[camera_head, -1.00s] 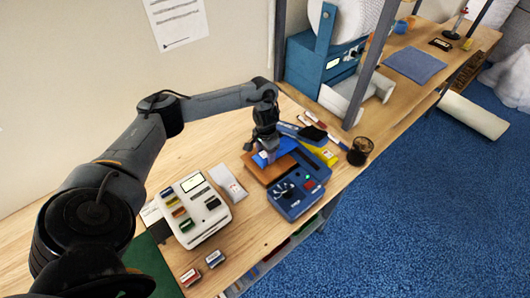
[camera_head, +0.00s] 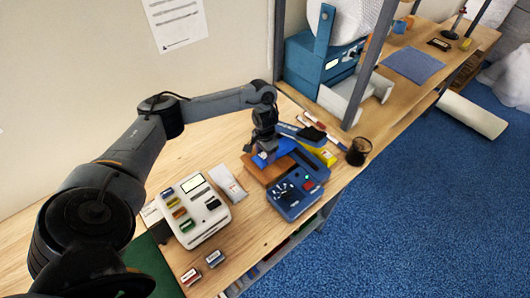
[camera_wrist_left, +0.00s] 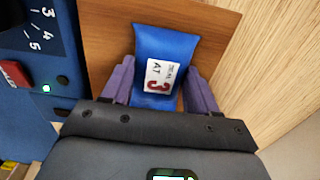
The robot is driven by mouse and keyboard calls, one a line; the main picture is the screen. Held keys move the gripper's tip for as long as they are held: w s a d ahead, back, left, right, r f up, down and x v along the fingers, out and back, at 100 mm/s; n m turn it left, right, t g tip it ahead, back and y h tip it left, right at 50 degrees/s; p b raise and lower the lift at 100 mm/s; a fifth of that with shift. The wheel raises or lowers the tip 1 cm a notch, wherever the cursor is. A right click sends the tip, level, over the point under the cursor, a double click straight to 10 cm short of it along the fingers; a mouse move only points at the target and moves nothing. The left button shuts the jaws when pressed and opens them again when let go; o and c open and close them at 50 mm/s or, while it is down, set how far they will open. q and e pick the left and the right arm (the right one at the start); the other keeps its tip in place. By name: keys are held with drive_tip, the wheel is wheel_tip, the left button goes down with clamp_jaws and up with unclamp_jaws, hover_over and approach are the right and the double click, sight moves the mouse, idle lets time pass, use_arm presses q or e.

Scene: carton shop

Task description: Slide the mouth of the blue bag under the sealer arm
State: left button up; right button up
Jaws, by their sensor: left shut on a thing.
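The blue bag (camera_wrist_left: 165,45) lies on a brown wooden board (camera_wrist_left: 105,55), with a white label reading "SEAL AT 3" on it. In the wrist view my left gripper (camera_wrist_left: 160,90) has its purple fingers on both sides of the bag, shut on it. In the head view the gripper (camera_head: 264,150) points down over the board and partly hides the bag (camera_head: 260,160). The blue sealer (camera_head: 294,196) stands beside the board, with a black dial and a red button. Whether the bag's mouth is under the sealer arm I cannot tell. My right gripper is not in view.
A white device with coloured keys (camera_head: 195,210) and a pale packet (camera_head: 228,183) are on the bench to the left. A yellow item (camera_head: 322,153) and a dark cup (camera_head: 358,151) stand right of the sealer. Small boxes (camera_head: 215,258) lie near the front edge.

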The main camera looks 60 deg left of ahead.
use_arm(q)
drive_tip(key=o, duration=1.2)
drive_tip(key=shift+r, duration=0.1)
drive_tip(key=shift+s+r+p, duration=0.2)
drive_tip(key=shift+r+p, duration=0.8)
drive_tip(key=shift+p, duration=0.5)
drive_tip(key=r+p, duration=0.2)
drive_tip(key=p, duration=0.1)
drive_tip(key=shift+s, duration=0.2)
drive_tip(key=shift+s+r+p, duration=0.2)
drive_tip(key=shift+r+p, duration=0.15)
drive_tip(key=shift+r, duration=0.55)
drive_tip(key=shift+d, duration=0.1)
